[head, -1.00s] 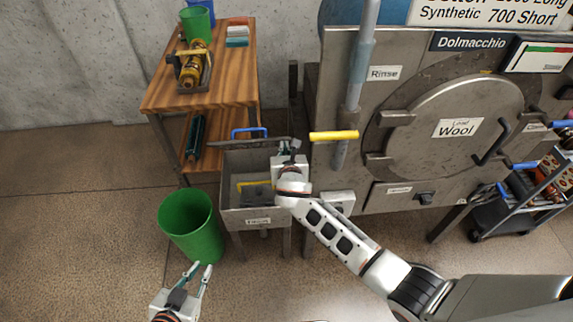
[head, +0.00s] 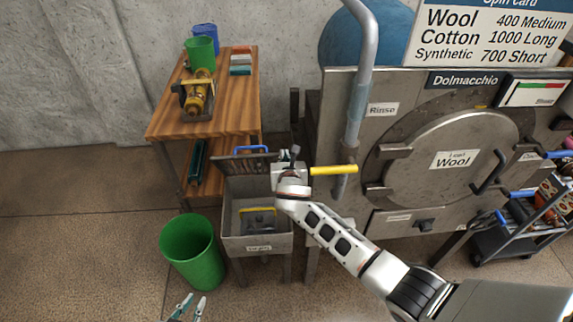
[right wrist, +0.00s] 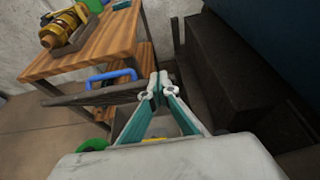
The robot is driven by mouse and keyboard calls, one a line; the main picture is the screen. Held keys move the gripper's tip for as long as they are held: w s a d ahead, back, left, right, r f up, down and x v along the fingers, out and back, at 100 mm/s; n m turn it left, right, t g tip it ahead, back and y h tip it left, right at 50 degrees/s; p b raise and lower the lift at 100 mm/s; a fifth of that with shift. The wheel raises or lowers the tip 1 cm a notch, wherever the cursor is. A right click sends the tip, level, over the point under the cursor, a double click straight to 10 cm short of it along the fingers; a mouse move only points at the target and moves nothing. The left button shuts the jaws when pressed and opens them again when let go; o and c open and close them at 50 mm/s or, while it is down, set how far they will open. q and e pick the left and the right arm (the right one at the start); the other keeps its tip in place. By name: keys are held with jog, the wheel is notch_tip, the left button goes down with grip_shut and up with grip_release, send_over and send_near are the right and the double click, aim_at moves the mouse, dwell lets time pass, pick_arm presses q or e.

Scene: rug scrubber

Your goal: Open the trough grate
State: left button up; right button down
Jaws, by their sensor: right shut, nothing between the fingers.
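The trough grate (head: 240,165) is a dark slatted panel with a blue handle (head: 250,149) along its top. It stands raised at the back edge of the grey metal trough (head: 257,243), and the trough's inside shows. My right gripper (head: 288,153) is shut and empty at the right end of the grate. In the right wrist view, the teal fingertips (right wrist: 158,84) are together just right of the grate (right wrist: 95,96) and its blue handle (right wrist: 110,79); whether they touch it is unclear. My left gripper (head: 195,297) is open and empty at the bottom edge.
A yellow-handled item (head: 258,212) lies inside the trough. A green bin (head: 192,252) stands to its left. A wooden shelf table (head: 228,110) is behind. The steel machine (head: 345,110) with a yellow lever (head: 333,169) closes off the right.

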pick_arm(q)
jog(key=shift+w+r, duration=0.1)
pick_arm(e)
jog(key=v, duration=1.1)
